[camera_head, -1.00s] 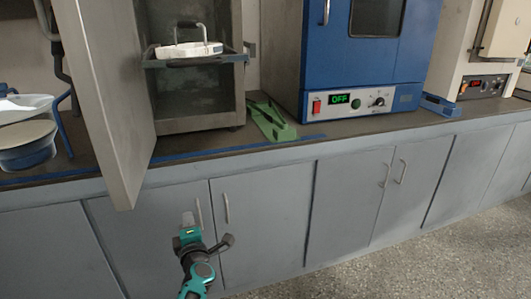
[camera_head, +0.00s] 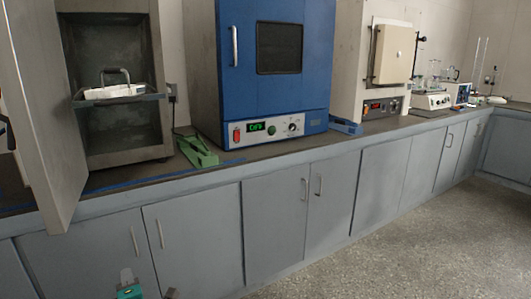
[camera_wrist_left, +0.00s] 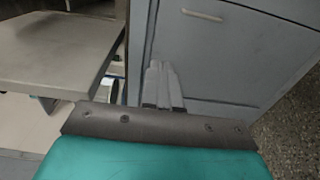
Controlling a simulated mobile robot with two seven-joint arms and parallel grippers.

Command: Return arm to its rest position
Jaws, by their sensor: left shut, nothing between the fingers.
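My left gripper (camera_head: 127,276) shows at the bottom edge of the head view, in front of the grey cupboard doors below the bench. Only its teal body top and pale fingers are in the picture; the rest of the arm is cut off. In the left wrist view the two grey fingers (camera_wrist_left: 161,82) lie together, shut and empty, with a cupboard front behind them.
A green tool (camera_head: 197,151) lies beside a blue oven (camera_head: 272,70) reading OFF. The floor (camera_head: 400,250) at right is clear.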

